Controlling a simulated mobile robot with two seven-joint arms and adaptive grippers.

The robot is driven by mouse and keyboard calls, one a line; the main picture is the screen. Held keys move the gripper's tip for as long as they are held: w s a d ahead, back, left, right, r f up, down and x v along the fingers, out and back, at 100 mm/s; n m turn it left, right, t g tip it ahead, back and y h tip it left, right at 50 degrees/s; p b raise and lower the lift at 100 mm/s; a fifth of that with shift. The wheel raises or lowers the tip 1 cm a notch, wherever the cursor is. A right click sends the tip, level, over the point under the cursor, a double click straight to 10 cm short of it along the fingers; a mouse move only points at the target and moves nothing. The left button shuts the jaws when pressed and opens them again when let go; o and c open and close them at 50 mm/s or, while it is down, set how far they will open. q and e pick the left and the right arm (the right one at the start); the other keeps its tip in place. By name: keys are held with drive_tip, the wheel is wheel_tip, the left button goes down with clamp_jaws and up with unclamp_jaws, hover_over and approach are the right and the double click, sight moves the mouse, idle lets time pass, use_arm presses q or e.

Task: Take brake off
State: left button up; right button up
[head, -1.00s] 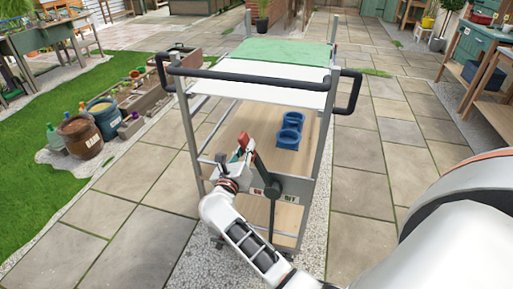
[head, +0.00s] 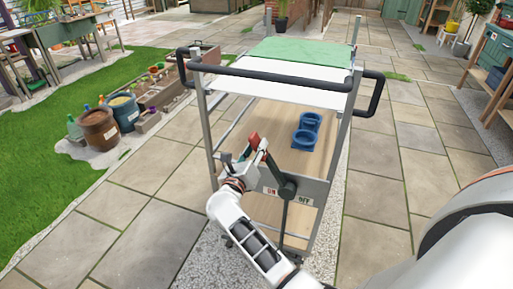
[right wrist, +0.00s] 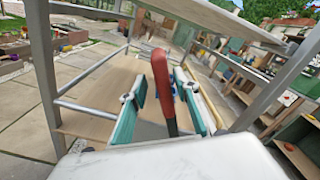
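The brake lever on the near end of the cart has a red grip (head: 254,140) and a dark arm (head: 270,166). It leans up and to the left from its pivot, toward the side of the plate (head: 313,188) marked ON. OFF is marked on the right. My right gripper (head: 252,160) is at the lever's upper end. In the right wrist view, the red grip (right wrist: 163,85) stands between my two teal-padded fingers (right wrist: 165,108), with a visible gap on each side. The fingers are apart and do not appear to press on it. My left gripper is out of view.
The cart's black push bar (head: 270,78) and metal posts (head: 210,140) surround the lever area. Paving (head: 140,215) is clear left of the cart; planters (head: 100,128) stand farther off.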

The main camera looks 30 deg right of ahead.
drive_tip(key=shift+r, duration=0.2)
wheel_tip(320, 180, up, 10)
drive_tip(key=shift+f, duration=0.1)
idle(0.4)
idle(0.4)
